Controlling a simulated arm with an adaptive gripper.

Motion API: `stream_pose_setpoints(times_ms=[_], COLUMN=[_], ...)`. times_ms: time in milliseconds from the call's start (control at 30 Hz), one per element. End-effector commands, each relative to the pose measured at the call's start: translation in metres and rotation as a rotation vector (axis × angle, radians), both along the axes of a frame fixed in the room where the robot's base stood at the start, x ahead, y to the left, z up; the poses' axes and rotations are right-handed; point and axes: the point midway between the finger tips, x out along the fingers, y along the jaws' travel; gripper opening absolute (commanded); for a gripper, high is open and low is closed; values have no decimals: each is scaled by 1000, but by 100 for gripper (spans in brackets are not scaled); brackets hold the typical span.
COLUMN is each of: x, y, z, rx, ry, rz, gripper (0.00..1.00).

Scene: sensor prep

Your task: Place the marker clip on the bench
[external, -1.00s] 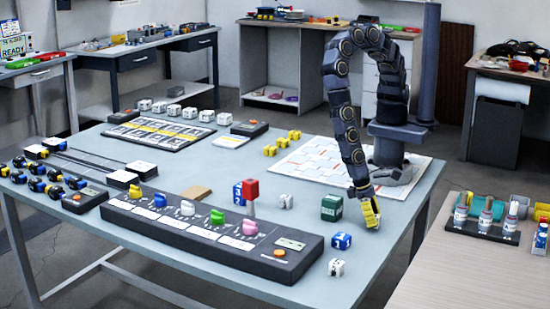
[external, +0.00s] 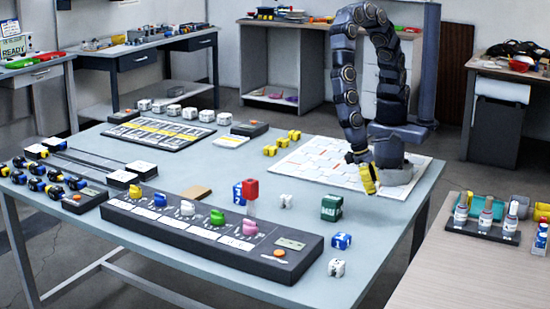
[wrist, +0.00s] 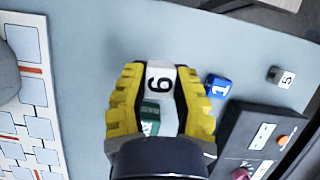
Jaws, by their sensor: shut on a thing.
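My gripper (external: 368,180) has yellow fingers and is raised above the bench (external: 300,240), near the front edge of the white tiled mat. The held block is not clear in the external view. No thing is labelled as the marker clip, so I cannot tell whether the held block is it.
A blue block (external: 341,241) and a white block (external: 337,267) lie near the right edge. Another white block (external: 286,201) stands left of the green one. The dark console (external: 215,235) with coloured knobs lines the front. The tiled mat (external: 310,160) is at the back right.

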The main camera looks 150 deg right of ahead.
Motion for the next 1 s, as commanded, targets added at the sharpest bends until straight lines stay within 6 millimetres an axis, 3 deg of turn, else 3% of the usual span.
stream_pose_setpoints(times_ms=[267, 467, 767, 1000], x=[11, -3, -62, -137], y=[-98, -182, -296, -369], z=[6, 11, 19, 26], rx=[-5, -7, -3, -2], ry=[-2, 1, 3, 1], rz=[-324, -604, -1022, -1349], gripper=[6, 6, 6, 6])
